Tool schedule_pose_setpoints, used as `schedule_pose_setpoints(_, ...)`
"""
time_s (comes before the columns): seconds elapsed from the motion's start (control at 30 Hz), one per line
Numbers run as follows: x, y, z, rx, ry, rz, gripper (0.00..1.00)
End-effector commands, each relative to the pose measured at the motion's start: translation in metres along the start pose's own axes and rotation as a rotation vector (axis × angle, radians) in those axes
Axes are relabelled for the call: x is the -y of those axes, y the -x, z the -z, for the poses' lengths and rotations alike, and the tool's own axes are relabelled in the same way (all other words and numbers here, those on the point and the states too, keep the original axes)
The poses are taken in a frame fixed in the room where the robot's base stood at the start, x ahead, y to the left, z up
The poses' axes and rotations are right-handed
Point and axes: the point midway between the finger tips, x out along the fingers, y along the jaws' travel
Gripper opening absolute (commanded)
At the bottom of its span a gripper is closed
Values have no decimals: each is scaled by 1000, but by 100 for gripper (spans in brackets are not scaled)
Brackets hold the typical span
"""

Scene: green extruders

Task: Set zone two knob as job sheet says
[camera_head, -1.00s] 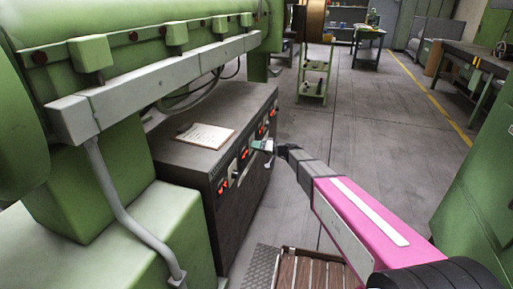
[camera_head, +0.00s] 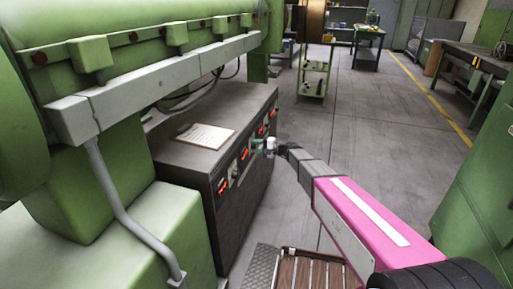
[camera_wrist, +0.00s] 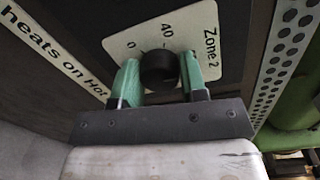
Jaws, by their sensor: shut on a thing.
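The zone two knob (camera_wrist: 159,71) is round and black, on a pale plate (camera_wrist: 119,45) marked "Zone 2", in the wrist view. In the head view my gripper (camera_head: 263,143) is at the front face of the dark control cabinet (camera_head: 248,190), and the knob is hidden. The job sheet (camera_head: 206,135) lies on top of the cabinet, its writing too small to read.
Red lit displays (camera_head: 223,186) run along the cabinet's front. The green extruder (camera_head: 140,55) stands behind and left of it. A green trolley (camera_head: 313,80) stands farther back. The grey floor to the right is mostly clear.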

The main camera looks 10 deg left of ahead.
Motion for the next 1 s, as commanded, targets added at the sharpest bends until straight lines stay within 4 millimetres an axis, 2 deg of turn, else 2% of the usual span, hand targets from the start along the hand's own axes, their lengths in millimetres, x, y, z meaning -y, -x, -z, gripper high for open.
schedule_pose_setpoints(1.0,0,1,3,51,-964,16,16)
